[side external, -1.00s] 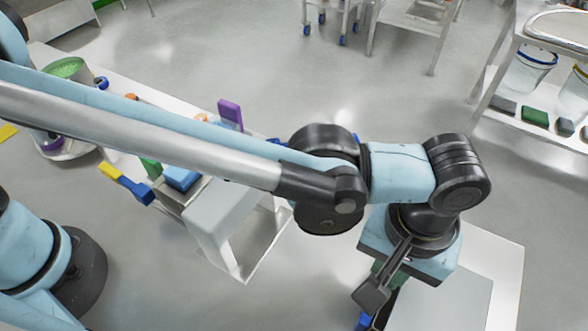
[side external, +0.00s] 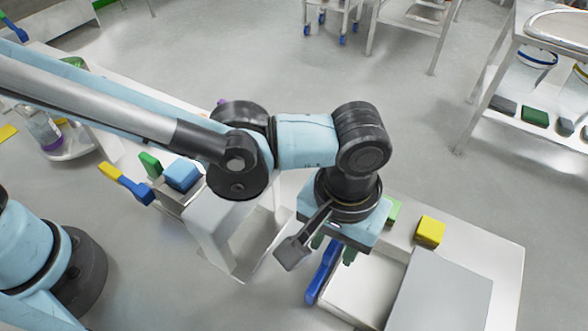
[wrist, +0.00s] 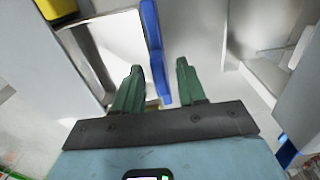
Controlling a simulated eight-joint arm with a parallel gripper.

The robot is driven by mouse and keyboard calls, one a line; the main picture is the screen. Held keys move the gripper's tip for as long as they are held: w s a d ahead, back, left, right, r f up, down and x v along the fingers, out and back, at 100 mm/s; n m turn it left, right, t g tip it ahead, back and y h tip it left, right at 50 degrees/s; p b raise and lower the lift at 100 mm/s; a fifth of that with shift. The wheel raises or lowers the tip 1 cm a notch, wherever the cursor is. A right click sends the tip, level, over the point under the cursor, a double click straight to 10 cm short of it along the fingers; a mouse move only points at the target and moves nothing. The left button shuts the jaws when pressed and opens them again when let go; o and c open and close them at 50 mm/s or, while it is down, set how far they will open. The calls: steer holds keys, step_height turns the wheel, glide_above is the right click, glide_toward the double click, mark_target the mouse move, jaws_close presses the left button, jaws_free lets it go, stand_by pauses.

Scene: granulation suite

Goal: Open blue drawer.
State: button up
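A long blue bar-like part (side external: 325,272), which looks like a handle, is at the left edge of a pale unit at the lower right of the side view. The wrist view shows it as an upright blue bar (wrist: 153,50). I cannot tell which drawer it belongs to or whether that drawer is open. My gripper (side external: 334,250) points down just above and beside it. In the wrist view the green fingers of my gripper (wrist: 159,66) are apart, with the bar's lower end showing between them. Whether they touch it is unclear.
A yellow block (side external: 430,231) and a green block (side external: 393,211) are on the white table by the grey panel (side external: 440,292). A blue block (side external: 182,175) and a yellow-blue brush (side external: 126,184) are on the left. Open floor lies behind.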

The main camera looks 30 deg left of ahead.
step_height(320, 180, up, 12)
stand_by(0.8)
steer(key=shift+d, duration=0.1)
steer(key=w+d+r+n+h, duration=0.1)
steer(key=w+d+r+h, duration=0.1)
steer(key=w+d+h, duration=0.35)
steer(key=w+a+r+n+t+h, duration=0.3)
steer(key=w+a+n+t, duration=0.15)
steer(key=a, duration=0.55)
steer(key=s+a+f+m+y, duration=0.1)
steer(key=s+a+f+y, duration=0.1)
steer(key=a, duration=0.8)
steer(key=s+a+f+m+t+y, duration=0.1)
steer(key=s+a+f+m+y, duration=0.1)
steer(key=a, duration=0.9)
steer(key=s+a+f+m+t+y, duration=0.1)
steer(key=a+f+y, duration=0.3)
steer(key=a, duration=0.6)
steer(key=shift+s+a+f+m, duration=0.2)
steer(key=shift+s+f+m, duration=0.3)
steer(key=shift+s+m, duration=0.2)
